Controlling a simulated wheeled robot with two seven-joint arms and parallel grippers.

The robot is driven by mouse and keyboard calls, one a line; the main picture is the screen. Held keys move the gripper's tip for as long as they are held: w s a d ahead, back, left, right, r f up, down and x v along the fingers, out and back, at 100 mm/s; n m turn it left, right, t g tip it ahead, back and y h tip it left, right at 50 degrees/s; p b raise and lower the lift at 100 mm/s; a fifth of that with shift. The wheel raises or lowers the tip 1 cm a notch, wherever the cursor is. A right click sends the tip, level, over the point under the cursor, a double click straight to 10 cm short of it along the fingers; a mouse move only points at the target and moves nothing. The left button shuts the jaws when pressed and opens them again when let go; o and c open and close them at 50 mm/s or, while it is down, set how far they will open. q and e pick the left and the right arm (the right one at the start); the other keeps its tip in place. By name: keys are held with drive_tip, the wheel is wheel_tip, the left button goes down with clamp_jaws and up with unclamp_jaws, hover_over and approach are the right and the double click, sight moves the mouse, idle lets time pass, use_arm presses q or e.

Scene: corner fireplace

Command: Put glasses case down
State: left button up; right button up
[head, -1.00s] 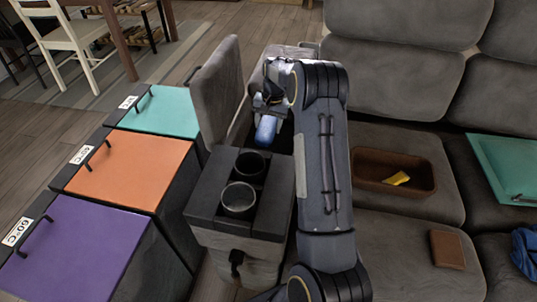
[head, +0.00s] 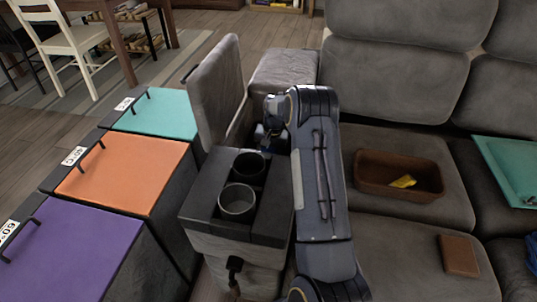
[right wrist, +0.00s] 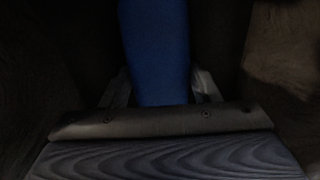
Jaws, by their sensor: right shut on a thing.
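The glasses case is a blue, elongated thing (right wrist: 158,45) in the right wrist view, running up the middle of the dark picture. My right gripper (right wrist: 161,88) is shut on it, with a finger on each side. In the head view my right gripper (head: 268,132) is down in the open storage space of the sofa console (head: 190,205), behind the cup holders. The console's grey lid (head: 217,92) stands upright to the left of the gripper. My left gripper is not in view.
To the right, a brown tray (head: 365,190) with a yellow thing and a brown wallet-like item (head: 458,255) lie on the sofa. Purple, orange and teal-topped boxes (head: 120,175) stand left.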

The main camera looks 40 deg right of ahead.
drive_tip(key=shift+r, duration=0.1)
drive_tip(key=o, duration=1)
